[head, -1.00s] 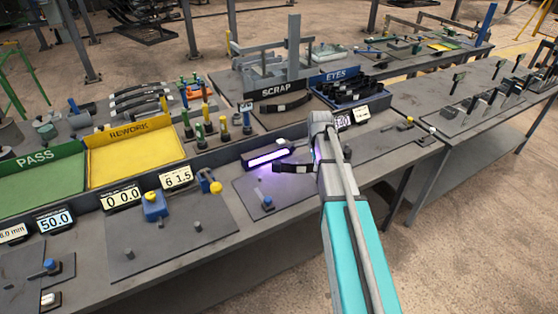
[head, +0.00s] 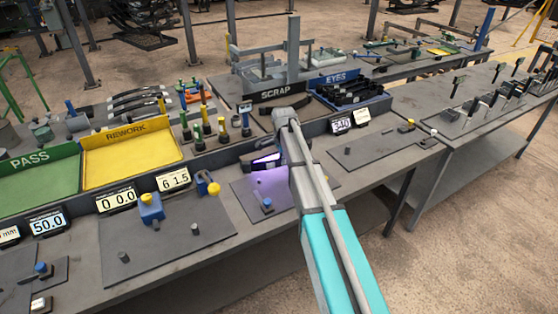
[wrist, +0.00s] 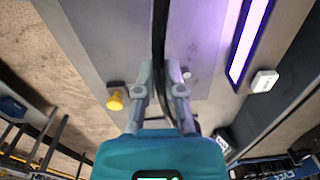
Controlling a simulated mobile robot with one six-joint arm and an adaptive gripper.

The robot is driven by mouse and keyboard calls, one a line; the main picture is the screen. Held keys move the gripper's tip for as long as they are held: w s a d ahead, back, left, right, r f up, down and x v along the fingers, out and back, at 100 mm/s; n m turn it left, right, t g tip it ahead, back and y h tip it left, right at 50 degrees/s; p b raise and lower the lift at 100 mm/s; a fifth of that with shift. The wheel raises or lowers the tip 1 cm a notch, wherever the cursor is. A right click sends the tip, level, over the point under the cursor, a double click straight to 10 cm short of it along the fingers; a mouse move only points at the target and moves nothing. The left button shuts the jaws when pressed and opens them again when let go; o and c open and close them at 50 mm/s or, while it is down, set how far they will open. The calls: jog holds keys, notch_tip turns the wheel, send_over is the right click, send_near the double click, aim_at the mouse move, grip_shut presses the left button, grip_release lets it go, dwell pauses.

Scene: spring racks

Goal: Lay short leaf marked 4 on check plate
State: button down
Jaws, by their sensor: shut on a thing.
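My gripper (wrist: 161,78) is shut on a dark narrow leaf (wrist: 160,25) in the wrist view. The leaf runs between the fingers and out past them, seen nearly edge-on. No mark 4 is readable on it. In the head view my arm hides the gripper and most or all of the leaf. A grey plate (head: 244,193) lies in front of the violet lamp (head: 265,161), lit by it; no label tells whether it is the check plate. The lamp also shows in the wrist view (wrist: 248,40), right of the leaf. I cannot tell whether the leaf touches the plate.
A blue-knobbed post (head: 267,205) stands on the lit plate. Another plate (head: 385,146) lies to the right. The yellow REWORK tray (head: 128,165), green PASS tray (head: 40,192), SCRAP bin (head: 278,92) and EYES bin (head: 337,78) are behind. A yellow knob (wrist: 115,101) shows left of my gripper.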

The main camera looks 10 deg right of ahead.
jog(key=shift+f, duration=0.25)
jog(key=shift+f+b, duration=3.95)
jog(key=shift+b, duration=0.25)
jog(key=shift+w+a+f, duration=0.1)
jog(key=shift+w+a, duration=0.15)
jog(key=shift+w, duration=0.45)
jog(key=c, duration=0.7)
grip_release()
jog(key=shift+o, duration=0.3)
jog(key=o, duration=0.4)
jog(key=shift+o, duration=0.2)
jog(key=shift+w, duration=0.1)
